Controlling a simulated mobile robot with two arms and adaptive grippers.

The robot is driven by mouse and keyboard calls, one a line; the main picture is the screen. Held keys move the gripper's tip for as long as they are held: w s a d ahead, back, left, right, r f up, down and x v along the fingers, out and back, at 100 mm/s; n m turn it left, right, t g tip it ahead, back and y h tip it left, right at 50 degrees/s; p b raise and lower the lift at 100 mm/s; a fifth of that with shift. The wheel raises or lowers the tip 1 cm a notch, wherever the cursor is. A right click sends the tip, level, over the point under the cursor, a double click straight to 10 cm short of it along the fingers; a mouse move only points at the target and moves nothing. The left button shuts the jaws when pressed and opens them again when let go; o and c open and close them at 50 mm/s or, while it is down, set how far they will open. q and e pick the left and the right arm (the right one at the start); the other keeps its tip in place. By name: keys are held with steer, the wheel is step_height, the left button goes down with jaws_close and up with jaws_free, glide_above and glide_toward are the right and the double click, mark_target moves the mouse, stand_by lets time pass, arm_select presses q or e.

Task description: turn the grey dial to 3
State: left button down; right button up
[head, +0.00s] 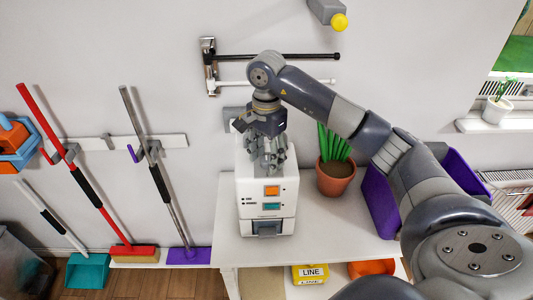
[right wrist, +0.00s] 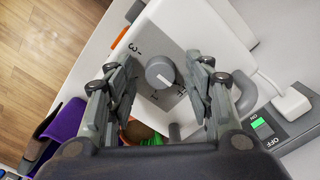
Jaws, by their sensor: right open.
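The grey dial (right wrist: 160,72) is round with a white pointer line and sits on a grey plate on top of a white appliance (right wrist: 205,35). A "3" mark (right wrist: 134,47) shows up and left of the dial; the pointer line does not point at it. In the head view the white appliance (head: 250,195) stands on the table, and my gripper hides the dial. My right gripper (head: 272,165) is above the appliance, pointing down. In the right wrist view its open fingers (right wrist: 162,78) are on either side of the dial, with gaps. My left gripper is not in view.
A potted plant (head: 335,178) and a purple bin (head: 378,200) stand right of the appliance on the white table (head: 320,225). Brooms (head: 165,190) hang at left.

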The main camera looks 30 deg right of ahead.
steer(key=c, duration=1.1)
